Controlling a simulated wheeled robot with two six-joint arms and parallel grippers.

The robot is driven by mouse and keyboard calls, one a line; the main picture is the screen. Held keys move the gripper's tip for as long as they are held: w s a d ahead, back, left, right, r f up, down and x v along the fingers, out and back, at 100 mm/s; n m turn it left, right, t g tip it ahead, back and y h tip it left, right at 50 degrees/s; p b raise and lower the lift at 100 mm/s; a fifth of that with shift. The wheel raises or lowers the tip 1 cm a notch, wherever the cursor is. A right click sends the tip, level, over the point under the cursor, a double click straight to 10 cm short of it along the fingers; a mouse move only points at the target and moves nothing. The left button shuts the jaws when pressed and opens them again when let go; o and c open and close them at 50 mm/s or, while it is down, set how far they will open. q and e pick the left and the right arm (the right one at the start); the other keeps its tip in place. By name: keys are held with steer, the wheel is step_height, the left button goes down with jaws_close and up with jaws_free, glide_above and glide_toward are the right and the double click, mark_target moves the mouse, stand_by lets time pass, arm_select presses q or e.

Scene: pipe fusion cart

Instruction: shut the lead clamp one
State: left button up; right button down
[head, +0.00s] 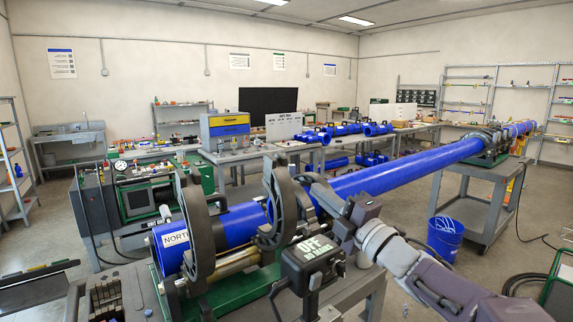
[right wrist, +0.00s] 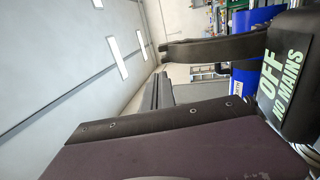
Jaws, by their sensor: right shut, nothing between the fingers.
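A blue pipe (head: 236,226) lies in the machine on the cart, with a dark clamp (head: 194,236) near its left end. A second dark clamp (head: 282,196) stands further right, its curved upper half raised. I cannot tell which is lead clamp one. My right gripper (head: 322,194) is shut and empty, just right of the second clamp; I cannot tell if they touch. In the right wrist view its fingers (right wrist: 158,90) are together, and a curved dark clamp half (right wrist: 212,49) is above and right of them. My left gripper is not in view.
A black box (head: 313,261) reading OFF, NO MAINS stands close below my right gripper; it also fills the right of the wrist view (right wrist: 285,80). A long blue pipe (head: 420,165) runs to a far stand. A blue bucket (head: 444,236) is on the floor.

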glide_toward(279, 162)
steer(key=p+x, duration=0.3)
steer(key=x, duration=0.3)
steer(key=shift+w+a, duration=0.25)
steer(key=shift+w, duration=0.2)
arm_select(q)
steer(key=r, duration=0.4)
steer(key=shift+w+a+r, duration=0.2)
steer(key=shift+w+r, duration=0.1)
arm_select(e)
steer(key=shift+s, duration=0.1)
steer(key=shift+d, duration=0.1)
arm_select(q)
steer(key=shift+p, duration=0.3)
arm_select(e)
steer(key=shift+r, duration=0.1)
